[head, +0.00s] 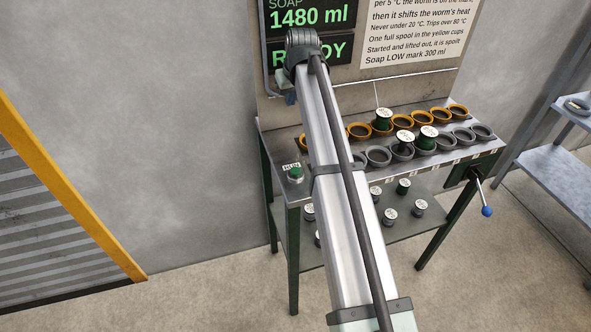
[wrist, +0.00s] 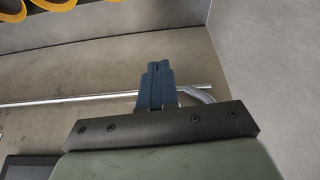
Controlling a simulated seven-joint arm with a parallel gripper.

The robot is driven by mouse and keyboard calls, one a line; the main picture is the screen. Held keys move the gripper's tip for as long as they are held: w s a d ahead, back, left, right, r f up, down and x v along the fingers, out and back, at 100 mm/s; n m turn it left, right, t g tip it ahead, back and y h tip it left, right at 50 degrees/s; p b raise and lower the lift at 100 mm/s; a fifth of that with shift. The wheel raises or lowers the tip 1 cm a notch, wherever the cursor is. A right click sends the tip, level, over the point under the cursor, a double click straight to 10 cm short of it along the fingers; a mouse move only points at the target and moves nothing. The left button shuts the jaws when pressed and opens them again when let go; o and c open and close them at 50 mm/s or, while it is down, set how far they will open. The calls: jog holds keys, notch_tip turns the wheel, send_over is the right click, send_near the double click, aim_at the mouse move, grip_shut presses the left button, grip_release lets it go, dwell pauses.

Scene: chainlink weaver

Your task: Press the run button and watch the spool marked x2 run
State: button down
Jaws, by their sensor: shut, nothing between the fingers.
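A green button (head: 295,172) with a small pale label sits on the left front corner of the bench (head: 345,180); the label is too small to read for certain. Spools with white tops stand in cups: one spool (head: 383,117) in the yellow row and two, a left one (head: 404,139) and a right one (head: 428,134), in the grey row. Their marks are too small to read, so I cannot tell which is x2. My gripper (head: 290,99) is up in front of the display panel, above and apart from the button. Its blue fingers (wrist: 158,68) are shut and empty.
The display (head: 310,18) reads 1480 ml, with a partly covered word below. My arm hides part of both cup rows. Several spools stand on the lower shelf (head: 400,232). A blue-knobbed crank (head: 486,210) sticks out at right. A metal shelf (head: 560,150) stands further right.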

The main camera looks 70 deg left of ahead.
jog(key=s+d+f+n+t, duration=0.15)
jog(key=s+d, duration=0.25)
jog(key=s, duration=0.7)
notch_tip(320, 180, up, 3)
jog(key=n+t+h, duration=0.4)
jog(key=n+t, duration=0.4)
send_over(292, 172)
jog(key=shift+r+m, duration=0.1)
jog(key=shift+m, duration=0.15)
jog(key=shift+f, duration=4.45)
jog(key=shift+f, duration=0.1)
jog(key=shift+f, duration=0.3)
